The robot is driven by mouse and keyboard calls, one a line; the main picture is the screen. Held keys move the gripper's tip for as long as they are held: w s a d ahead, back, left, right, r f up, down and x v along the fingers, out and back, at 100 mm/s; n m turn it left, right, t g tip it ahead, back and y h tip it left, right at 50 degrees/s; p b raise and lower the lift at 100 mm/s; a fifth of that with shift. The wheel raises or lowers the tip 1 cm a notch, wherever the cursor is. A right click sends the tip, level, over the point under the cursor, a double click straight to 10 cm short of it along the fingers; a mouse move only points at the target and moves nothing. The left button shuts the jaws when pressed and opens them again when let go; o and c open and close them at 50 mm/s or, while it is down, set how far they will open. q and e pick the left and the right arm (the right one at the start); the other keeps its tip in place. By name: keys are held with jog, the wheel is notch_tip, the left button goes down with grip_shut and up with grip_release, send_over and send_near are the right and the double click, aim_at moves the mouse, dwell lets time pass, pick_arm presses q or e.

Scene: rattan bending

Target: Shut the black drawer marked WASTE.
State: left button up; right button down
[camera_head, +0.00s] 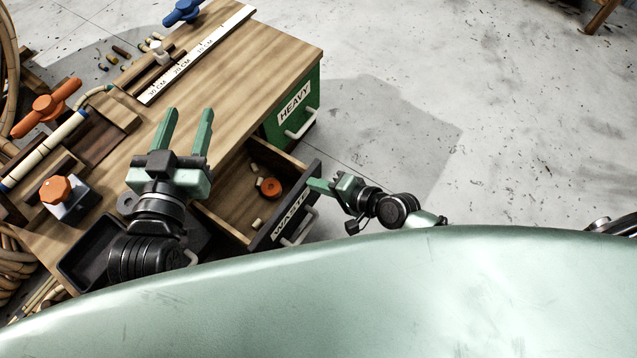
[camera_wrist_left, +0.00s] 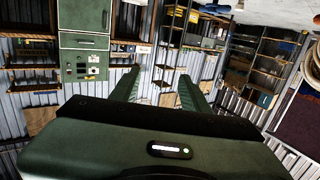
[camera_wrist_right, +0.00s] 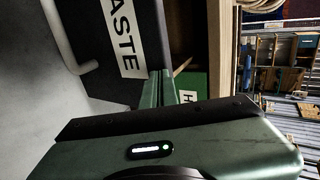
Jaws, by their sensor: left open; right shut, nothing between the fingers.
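The black WASTE drawer (camera_head: 284,207) stands pulled out from the wooden bench, with its inside in view. It holds an orange round piece (camera_head: 270,187) and several short rattan offcuts. Its grey handle (camera_head: 302,228) is on the outer face, below the white label. My right gripper (camera_head: 314,185) is shut and empty at the far end of the drawer front. In the right wrist view the fingertips (camera_wrist_right: 161,76) are close against the black front (camera_wrist_right: 150,30); I cannot tell whether they touch. My left gripper (camera_head: 187,112) is open and empty above the bench.
The green HEAVY drawer (camera_head: 292,105) is shut beside the WASTE drawer. The bench top (camera_head: 240,75) carries a ruler strip (camera_head: 195,52), orange clamps (camera_head: 45,108) and rattan pieces. A black tray (camera_head: 90,255) is at the near left. The floor (camera_head: 480,110) to the right is clear.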

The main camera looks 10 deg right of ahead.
pick_arm(q)
jog(key=shift+s+a+f+g, duration=0.15)
jog(key=shift+f+g, duration=0.2)
jog(key=shift+f, duration=0.2)
jog(key=shift+s+a+f+g, duration=0.1)
jog(key=shift+f+g, duration=0.25)
jog(key=shift+f, duration=0.2)
pick_arm(e)
jog(key=w+a, duration=1.2)
